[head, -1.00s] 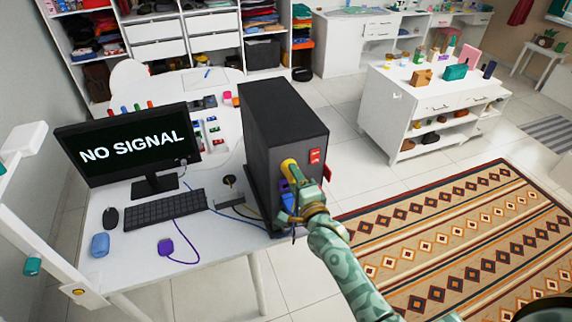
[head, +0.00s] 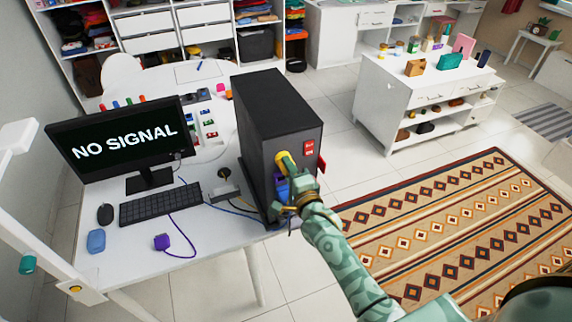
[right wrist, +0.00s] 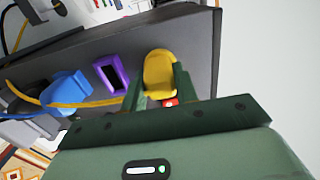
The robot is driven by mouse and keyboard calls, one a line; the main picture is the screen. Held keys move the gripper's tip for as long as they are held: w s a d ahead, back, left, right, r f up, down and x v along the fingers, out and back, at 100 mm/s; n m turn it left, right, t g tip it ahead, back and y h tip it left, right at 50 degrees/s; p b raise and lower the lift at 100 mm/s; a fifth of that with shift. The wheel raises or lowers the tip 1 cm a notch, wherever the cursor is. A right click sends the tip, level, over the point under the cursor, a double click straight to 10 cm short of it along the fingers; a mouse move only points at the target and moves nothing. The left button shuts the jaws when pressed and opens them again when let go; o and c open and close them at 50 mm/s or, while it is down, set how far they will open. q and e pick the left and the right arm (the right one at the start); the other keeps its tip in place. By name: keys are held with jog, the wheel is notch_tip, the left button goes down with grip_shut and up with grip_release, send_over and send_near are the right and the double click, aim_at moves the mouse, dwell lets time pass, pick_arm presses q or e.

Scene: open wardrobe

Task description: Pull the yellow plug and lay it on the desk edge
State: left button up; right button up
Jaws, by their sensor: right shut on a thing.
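The yellow plug (head: 283,160) is at the upper part of the side panel of the black computer case (head: 277,115), which stands on the desk. My right gripper (head: 289,168) is shut on it. In the right wrist view, the yellow plug (right wrist: 160,73) sits between the fingers (right wrist: 158,88), against or very near the panel; I cannot tell whether it is still seated. The white desk (head: 205,235) has its front edge below the case. My left gripper is not in view.
A red switch (head: 308,147) is close by. A monitor (head: 120,140), keyboard (head: 160,204) and loose purple plug (head: 162,242) are on the desk. The front desk area is partly bare.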

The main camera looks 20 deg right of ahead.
jog(key=shift+s+d+f, duration=0.1)
jog(key=shift+s, duration=0.15)
jog(key=shift+s+p, duration=0.35)
jog(key=shift+p, duration=0.1)
jog(key=shift+s+p, duration=0.6)
jog(key=shift+s, duration=0.05)
dwell(0.6)
jog(key=s+p, duration=0.2)
jog(key=s, duration=0.2)
dwell(0.4)
